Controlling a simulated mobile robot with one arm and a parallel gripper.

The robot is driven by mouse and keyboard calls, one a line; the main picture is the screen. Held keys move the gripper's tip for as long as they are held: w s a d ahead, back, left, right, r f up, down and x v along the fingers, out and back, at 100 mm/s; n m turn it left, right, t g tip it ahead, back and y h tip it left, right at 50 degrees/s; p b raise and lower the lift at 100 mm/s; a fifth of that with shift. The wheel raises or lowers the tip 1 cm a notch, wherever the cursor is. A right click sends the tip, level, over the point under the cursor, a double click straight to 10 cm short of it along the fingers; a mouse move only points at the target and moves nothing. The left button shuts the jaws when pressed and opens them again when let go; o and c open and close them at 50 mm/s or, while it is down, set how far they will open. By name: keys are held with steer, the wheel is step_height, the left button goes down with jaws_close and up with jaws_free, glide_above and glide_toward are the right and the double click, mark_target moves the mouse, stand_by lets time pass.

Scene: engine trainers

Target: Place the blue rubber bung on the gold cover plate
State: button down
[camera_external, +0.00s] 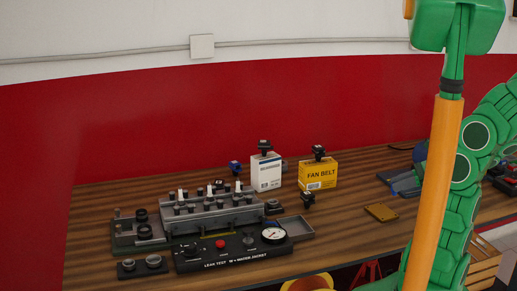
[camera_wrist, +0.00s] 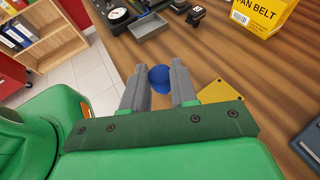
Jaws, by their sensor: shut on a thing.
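The blue rubber bung (camera_wrist: 159,74) shows in the wrist view between the fingertips of my gripper (camera_wrist: 160,86). My gripper is shut on it, with the bung's rounded blue top showing. The gold cover plate (camera_external: 381,212) lies flat on the wooden bench in the external view, with nothing seen on it. In the wrist view the plate (camera_wrist: 221,91) is to the right of my gripper, partly hidden by its green body. The bung and plate are apart. In the external view I cannot make out my fingertips or the held bung.
The leak-test rig (camera_external: 215,220) and grey drip tray (camera_external: 298,229) are left of the plate. The yellow fan belt box (camera_external: 318,174) and white box (camera_external: 266,172) stand behind. A blue-grey object (camera_external: 402,185) lies beyond the plate. Bare wood surrounds the plate.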

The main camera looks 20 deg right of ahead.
steer(key=shift+w+d+f, duration=0.4)
steer(key=shift+w+f, duration=0.85)
steer(key=shift+w, duration=0.2)
steer(key=shift+w+d+f, duration=0.45)
steer(key=shift+w+f, duration=0.75)
steer(key=shift+w, duration=0.2)
steer(key=shift+w+d+f, duration=0.4)
steer(key=shift+w+f, duration=0.85)
steer(key=shift+w, duration=0.2)
steer(key=shift+w+f, duration=0.25)
steer(key=shift+f, duration=0.15)
steer(key=shift+d+f, duration=0.1)
steer(key=shift+f, duration=1.3)
steer(key=shift+f, duration=0.1)
steer(key=c, duration=0.9)
jaws_free()
